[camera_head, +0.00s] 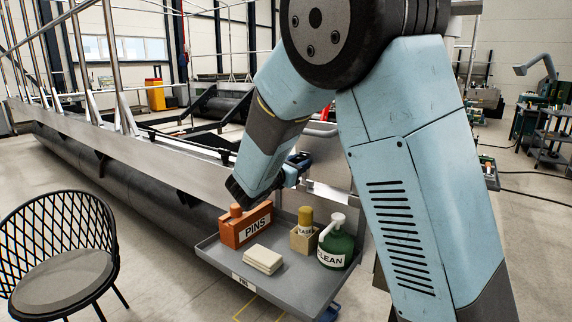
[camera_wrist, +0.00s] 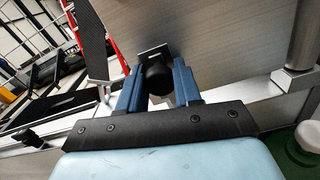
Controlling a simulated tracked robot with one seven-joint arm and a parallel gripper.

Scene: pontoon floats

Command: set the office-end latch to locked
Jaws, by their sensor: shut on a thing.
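My gripper (camera_wrist: 158,88) is shut on a black round knob (camera_wrist: 158,76) in the wrist view, with one blue finger on each side of it. The knob sits in front of a small metal plate (camera_wrist: 153,54) by a pale flat panel, and I take it for the latch. Whether it is at the locked position I cannot tell. In the head view my blue arm covers most of this spot, and only part of my gripper (camera_head: 297,168) shows behind it.
A black chair (camera_head: 62,262) stands at left. The long pontoon float (camera_head: 95,165) runs behind.

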